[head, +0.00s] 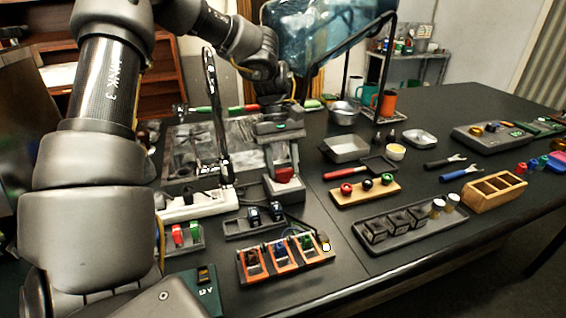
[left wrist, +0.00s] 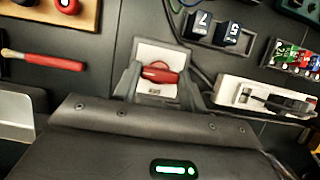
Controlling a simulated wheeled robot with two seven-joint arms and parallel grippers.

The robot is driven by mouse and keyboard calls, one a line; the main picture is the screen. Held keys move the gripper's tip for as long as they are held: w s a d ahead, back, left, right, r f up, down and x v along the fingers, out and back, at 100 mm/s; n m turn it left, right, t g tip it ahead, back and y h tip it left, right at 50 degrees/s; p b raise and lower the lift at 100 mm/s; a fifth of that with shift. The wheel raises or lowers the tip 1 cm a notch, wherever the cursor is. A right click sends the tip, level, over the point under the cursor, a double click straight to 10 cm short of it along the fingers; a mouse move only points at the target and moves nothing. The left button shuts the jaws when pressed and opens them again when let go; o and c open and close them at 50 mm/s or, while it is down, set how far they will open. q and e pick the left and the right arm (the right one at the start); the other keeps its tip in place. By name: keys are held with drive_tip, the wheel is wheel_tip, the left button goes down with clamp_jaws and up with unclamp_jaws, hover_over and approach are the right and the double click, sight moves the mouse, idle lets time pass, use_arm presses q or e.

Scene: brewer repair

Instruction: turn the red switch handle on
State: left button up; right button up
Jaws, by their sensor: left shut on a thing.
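The red switch handle (head: 284,174) is near the middle of the head view, low on its grey base (head: 283,191). In the left wrist view the red handle (left wrist: 160,73) lies crosswise over a white plate (left wrist: 158,54). My left gripper (head: 283,168) points down at the switch from above. In the left wrist view its two grey fingers stand on either side of the red handle, shut on it. The contact faces are partly hidden by the fingers. My right gripper is in neither view.
A white power strip (head: 195,204) stands left of the switch. A block of dark numbered switches (head: 254,217) and an orange-framed rack (head: 285,256) are in front. A wooden board with coloured knobs (head: 365,191) is to the right. A clear wall-like panel rises behind.

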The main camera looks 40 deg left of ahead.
use_arm(q)
drive_tip(key=shift+s+f, duration=0.1)
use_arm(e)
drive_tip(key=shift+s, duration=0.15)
use_arm(q)
drive_tip(key=o, duration=1)
drive_tip(key=shift+r, duration=0.25)
drive_tip(key=p+v, duration=0.3)
drive_tip(key=v, duration=0.7)
drive_tip(key=shift+a+r+p, duration=0.1)
drive_tip(key=shift+r+p, duration=0.15)
drive_tip(key=shift+p, duration=0.15)
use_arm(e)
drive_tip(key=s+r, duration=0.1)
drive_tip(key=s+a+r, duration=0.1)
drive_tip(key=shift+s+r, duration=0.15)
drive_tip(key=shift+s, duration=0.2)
